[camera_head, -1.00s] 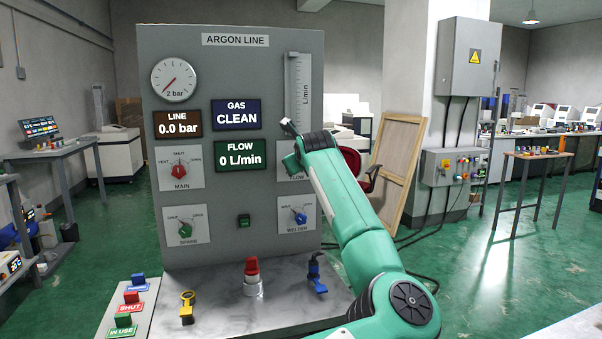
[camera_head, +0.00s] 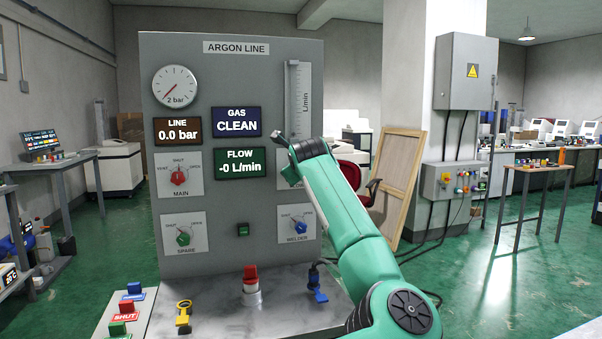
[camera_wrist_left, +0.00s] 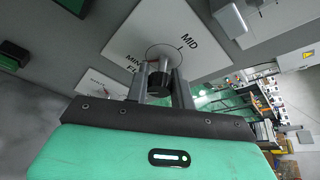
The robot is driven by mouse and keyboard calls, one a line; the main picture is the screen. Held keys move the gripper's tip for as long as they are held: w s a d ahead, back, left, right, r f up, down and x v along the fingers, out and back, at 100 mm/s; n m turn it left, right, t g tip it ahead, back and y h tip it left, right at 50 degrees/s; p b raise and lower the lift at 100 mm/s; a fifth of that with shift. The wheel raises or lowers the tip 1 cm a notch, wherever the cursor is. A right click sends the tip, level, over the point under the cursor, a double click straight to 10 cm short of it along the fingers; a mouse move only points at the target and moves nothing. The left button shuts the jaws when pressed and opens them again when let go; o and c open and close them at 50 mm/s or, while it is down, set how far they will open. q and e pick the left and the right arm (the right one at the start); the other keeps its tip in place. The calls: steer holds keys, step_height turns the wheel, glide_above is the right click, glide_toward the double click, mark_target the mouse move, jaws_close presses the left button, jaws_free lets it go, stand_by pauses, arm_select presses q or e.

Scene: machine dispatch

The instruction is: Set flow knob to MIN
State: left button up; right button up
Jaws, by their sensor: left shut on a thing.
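My left gripper (camera_wrist_left: 160,78) is shut on this knob, one finger on each side. The flow display (camera_head: 240,164) reads -0 L/min. My right gripper is not in view.
The grey panel (camera_head: 222,80) also carries the main knob (camera_head: 178,177), spare knob (camera_head: 183,237) and welder knob (camera_head: 298,226). The line display (camera_head: 178,130) reads 0.0 bar. A red-topped fitting (camera_head: 251,275) stands on the ledge below.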

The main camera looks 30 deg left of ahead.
arm_select(q)
steer(key=o, duration=1)
steer(key=shift+s+d, duration=0.15)
steer(key=b+v, duration=0.3)
steer(key=v, duration=1)
steer(key=shift+s+d, duration=0.1)
steer(key=shift+s, duration=0.05)
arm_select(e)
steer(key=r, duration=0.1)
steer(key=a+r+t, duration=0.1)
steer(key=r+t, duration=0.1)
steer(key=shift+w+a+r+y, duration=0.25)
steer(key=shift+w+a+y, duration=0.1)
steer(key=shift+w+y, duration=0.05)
